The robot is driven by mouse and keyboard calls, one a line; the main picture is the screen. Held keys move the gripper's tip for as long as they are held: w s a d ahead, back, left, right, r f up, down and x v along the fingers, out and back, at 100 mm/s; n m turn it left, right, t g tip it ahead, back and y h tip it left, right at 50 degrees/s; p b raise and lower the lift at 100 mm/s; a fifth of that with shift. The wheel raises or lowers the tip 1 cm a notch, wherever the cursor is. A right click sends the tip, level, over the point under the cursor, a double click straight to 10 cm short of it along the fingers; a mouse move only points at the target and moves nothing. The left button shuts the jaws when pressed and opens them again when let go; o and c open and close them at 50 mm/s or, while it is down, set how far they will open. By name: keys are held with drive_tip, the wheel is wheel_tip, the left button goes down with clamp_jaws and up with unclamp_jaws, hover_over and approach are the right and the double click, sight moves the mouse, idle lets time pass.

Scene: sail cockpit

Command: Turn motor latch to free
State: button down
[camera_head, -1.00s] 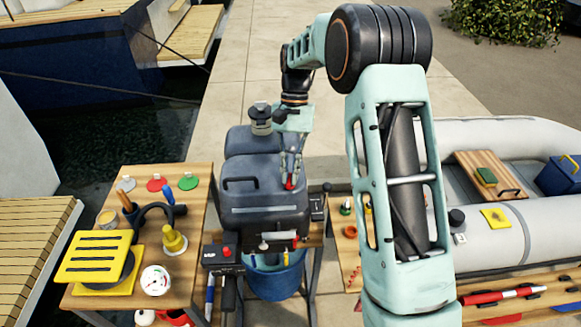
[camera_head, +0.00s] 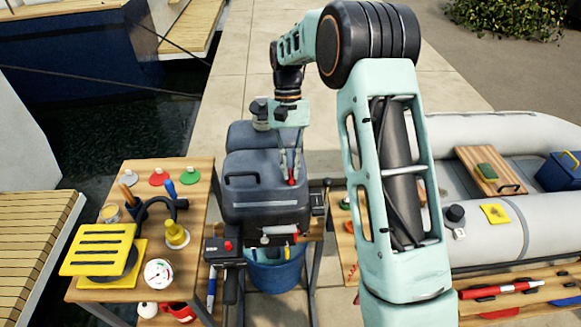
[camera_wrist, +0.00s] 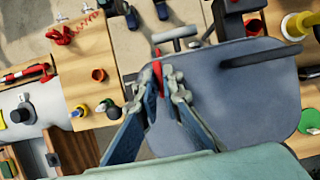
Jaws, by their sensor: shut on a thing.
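The grey outboard motor (camera_head: 245,190) stands on a stand at the middle, and its cowl (camera_wrist: 250,90) fills the right of the wrist view. My gripper (camera_head: 291,180) points down at the cowl's right side. In the wrist view my gripper (camera_wrist: 165,72) has its fingertips close together at a small red latch (camera_wrist: 157,67), at the cowl's edge. The red latch (camera_head: 291,183) also shows at the fingertips in the head view. The fingers hide part of it, so its exact angle is hard to tell.
A wooden table (camera_head: 205,190) with a yellow slatted piece (camera_head: 98,250) and several small items stands left. A blue bucket (camera_head: 275,270) is below the motor. An inflatable boat (camera_head: 500,240) lies right. Bare paving (camera_head: 245,60) is behind the motor.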

drive_tip(key=c, duration=2.1)
unclamp_jaws()
drive_tip(key=v, duration=1.2)
drive_tip(key=shift+r, duration=0.1)
